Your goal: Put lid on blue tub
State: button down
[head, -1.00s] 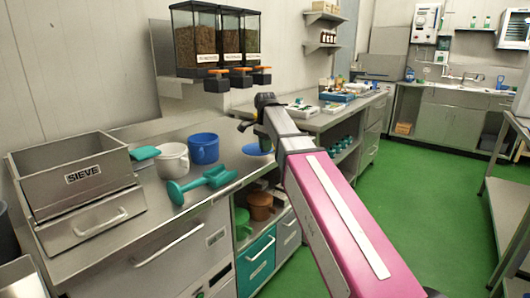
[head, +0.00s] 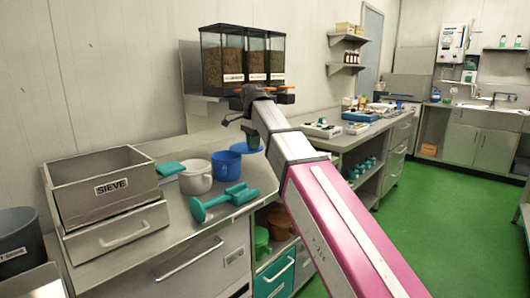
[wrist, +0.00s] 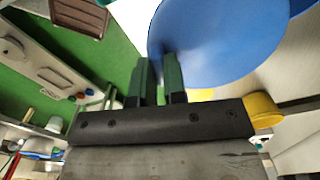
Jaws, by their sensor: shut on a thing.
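The blue tub (head: 226,163) stands open on the steel counter, right of a white tub (head: 196,177). A flat round blue lid (head: 250,148) shows just right of the tub's rim, partly hidden by my arm. In the wrist view the lid (wrist: 225,40) is large, with its edge between the two green fingers. My gripper (wrist: 163,75) is shut on this edge. In the head view the fingers are mostly hidden behind my wrist. I cannot tell the exact height of the lid above the counter.
A teal scoop (head: 225,199) lies in front of the tubs. A steel SIEVE box (head: 100,190) and a teal tool (head: 171,168) are to the left. Clear dispensers (head: 247,55) hang behind my wrist. White trays (head: 320,130) lie on the right counter.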

notch_tip(320, 180, up, 5)
send_over(231, 147)
jog(key=shift+w+f, duration=0.2)
jog(key=shift+w, duration=0.15)
jog(key=shift+f, duration=3.8)
jog(key=shift+f, duration=0.5)
jog(key=c, duration=0.6)
grip_release()
jog(key=shift+r, duration=0.15)
jog(key=shift+r, duration=3.35)
